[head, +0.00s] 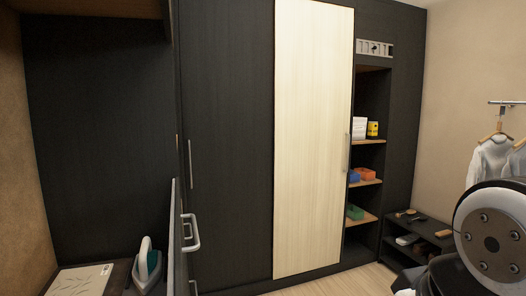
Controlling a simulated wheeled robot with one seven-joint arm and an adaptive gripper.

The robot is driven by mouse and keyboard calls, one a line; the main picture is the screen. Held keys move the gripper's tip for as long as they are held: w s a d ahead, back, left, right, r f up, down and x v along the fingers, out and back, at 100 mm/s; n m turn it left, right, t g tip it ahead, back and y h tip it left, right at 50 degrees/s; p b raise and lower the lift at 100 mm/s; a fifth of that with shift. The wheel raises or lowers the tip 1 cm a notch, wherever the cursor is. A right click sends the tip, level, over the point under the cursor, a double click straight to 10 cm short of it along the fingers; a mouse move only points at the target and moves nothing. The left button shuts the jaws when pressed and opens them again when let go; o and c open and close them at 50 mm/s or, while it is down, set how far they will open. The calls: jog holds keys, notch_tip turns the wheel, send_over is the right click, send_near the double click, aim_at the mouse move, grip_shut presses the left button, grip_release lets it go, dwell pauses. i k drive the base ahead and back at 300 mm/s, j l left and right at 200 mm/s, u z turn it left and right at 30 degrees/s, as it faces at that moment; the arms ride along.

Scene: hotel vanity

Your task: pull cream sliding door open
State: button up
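The cream sliding door (312,140) stands upright in the middle of the dark wardrobe front in the head view. Its slim vertical metal handle (347,153) is near its right edge. Open shelves show just right of this edge, and a dark panel (225,150) is on its left. My gripper is not visible. Only a round white and dark part of my own arm shows at the lower right, well apart from the door in the picture.
Shelves (364,181) hold small boxes and coloured bins. A low dark rack (424,229) with shoes and brushes stands right of them. Clothes (489,158) hang at the far right. An iron (147,266) stands at lower left, near a protruding metal handle (191,233).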

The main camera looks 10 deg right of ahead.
aim_at(314, 44)
jog(key=i+l+z, duration=0.35)
jog(key=i, duration=0.15)
jog(key=i+l+z, duration=0.15)
jog(key=i+z, duration=0.2)
jog(key=i, duration=0.2)
jog(key=i+z, duration=0.25)
jog(key=i, duration=1.85)
jog(key=i+l+u, duration=0.1)
jog(key=i, duration=0.4)
jog(key=i+l+u, duration=0.1)
jog(key=i, duration=0.4)
